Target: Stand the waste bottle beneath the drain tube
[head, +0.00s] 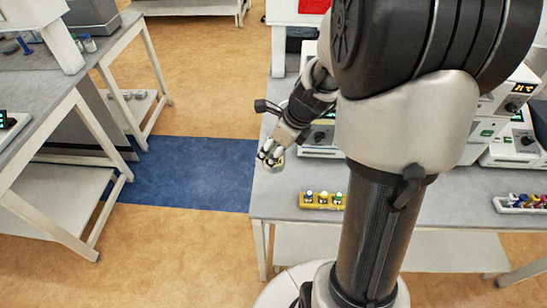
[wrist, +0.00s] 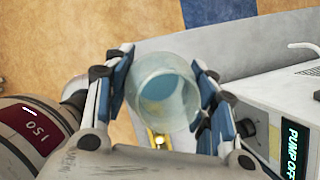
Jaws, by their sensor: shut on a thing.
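The waste bottle (wrist: 163,92) is a clear, pale, round vessel, seen from above in the wrist view. My gripper (wrist: 165,95) is shut on it, with one blue-padded finger on each side. In the head view my gripper (head: 270,154) is over the left end of the right-hand bench, and the bottle there is mostly hidden by the fingers. A thin white curved piece (wrist: 304,46) shows at the right of the wrist view, apart from the bottle. It may be the drain tube, but I cannot tell.
A pump unit (wrist: 285,120) reading "PUMP OFF" stands close right of my gripper. A yellow rack (head: 322,201) with several capped vials sits at the bench's (head: 270,190) front. A white rack (head: 520,204) is further right. Another bench (head: 60,75) stands left across a blue floor strip (head: 190,175).

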